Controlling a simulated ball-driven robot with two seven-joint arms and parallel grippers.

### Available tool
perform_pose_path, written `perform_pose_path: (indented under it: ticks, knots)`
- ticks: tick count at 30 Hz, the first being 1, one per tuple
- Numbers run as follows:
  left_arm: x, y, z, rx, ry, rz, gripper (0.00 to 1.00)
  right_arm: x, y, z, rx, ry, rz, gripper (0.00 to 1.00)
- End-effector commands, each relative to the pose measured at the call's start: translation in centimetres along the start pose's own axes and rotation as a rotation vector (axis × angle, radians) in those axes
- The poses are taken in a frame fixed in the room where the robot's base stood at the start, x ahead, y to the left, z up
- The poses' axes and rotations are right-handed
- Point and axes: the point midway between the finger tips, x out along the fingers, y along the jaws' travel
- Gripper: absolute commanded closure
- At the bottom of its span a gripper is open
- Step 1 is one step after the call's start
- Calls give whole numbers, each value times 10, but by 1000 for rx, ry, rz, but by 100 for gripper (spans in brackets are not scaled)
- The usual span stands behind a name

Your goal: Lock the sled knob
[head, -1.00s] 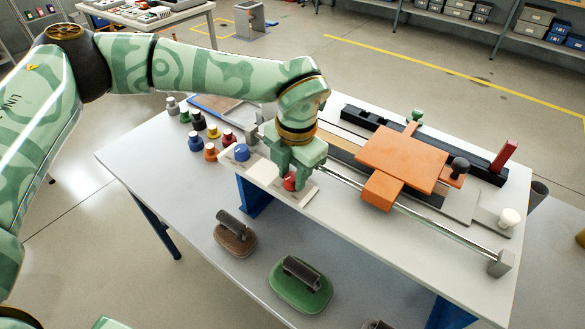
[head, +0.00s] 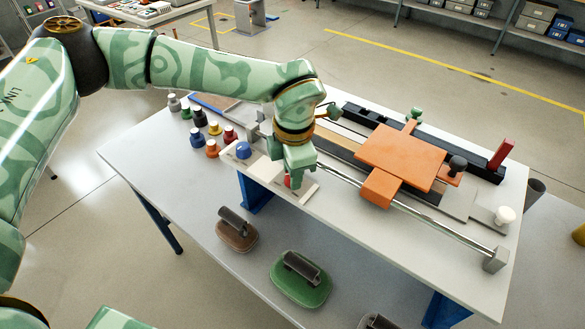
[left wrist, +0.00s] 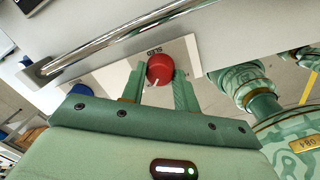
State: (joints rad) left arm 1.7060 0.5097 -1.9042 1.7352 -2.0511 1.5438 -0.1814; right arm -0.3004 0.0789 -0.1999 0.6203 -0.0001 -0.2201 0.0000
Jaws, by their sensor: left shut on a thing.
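The sled knob is the red round knob (left wrist: 160,68) beside the printed word SLED in the left wrist view. It has a white pointer mark on its lower left edge. In the head view only a sliver of the red knob (head: 288,182) shows behind my fingers. My left gripper (head: 297,178) points down over it at the front edge of the bench. In the left wrist view my left gripper (left wrist: 158,82) has one finger on each side of the knob and is shut on it.
A blue knob (head: 243,150) sits left on the same pale panel (head: 262,172). A steel rail (head: 420,216) runs right, past an orange sled plate (head: 400,158). Several small coloured knobs (head: 197,138) stand left. Pads with handles (head: 300,282) lie in front.

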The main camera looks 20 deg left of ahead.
Motion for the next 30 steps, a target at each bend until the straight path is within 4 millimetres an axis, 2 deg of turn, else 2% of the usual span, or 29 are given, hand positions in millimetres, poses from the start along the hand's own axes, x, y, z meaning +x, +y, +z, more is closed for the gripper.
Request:
perform_pose_path:
  ticks: [8, 9, 11, 12, 20, 23, 26, 30]
  knots:
    - [-1, 1, 0, 2, -2, 3, 92, 0, 0, 0, 0, 0, 0, 64]
    - [-1, 1, 0, 2, -2, 3, 67, 0, 0, 0, 0, 0, 0, 64]
    - [-1, 1, 0, 2, -2, 2, 50, 0, 0, 0, 0, 0, 0, 64]
    - [-1, 1, 0, 2, -2, 2, 48, 0, 0, 0, 0, 0, 0, 64]
    - [-1, 0, 0, 1, -1, 1, 48, 0, 0, 0, 0, 0, 0, 64]
    - [-8, 1, 0, 1, -2, 2, 48, 0, 0, 0, 0, 0, 0, 64]
    - [-25, 1, 1, 2, -4, 3, 48, 0, 0, 0, 0, 0, 0, 64]
    - [-62, 1, 1, 1, -5, 5, 48, -1, 0, 0, 0, 1, 0, 64]
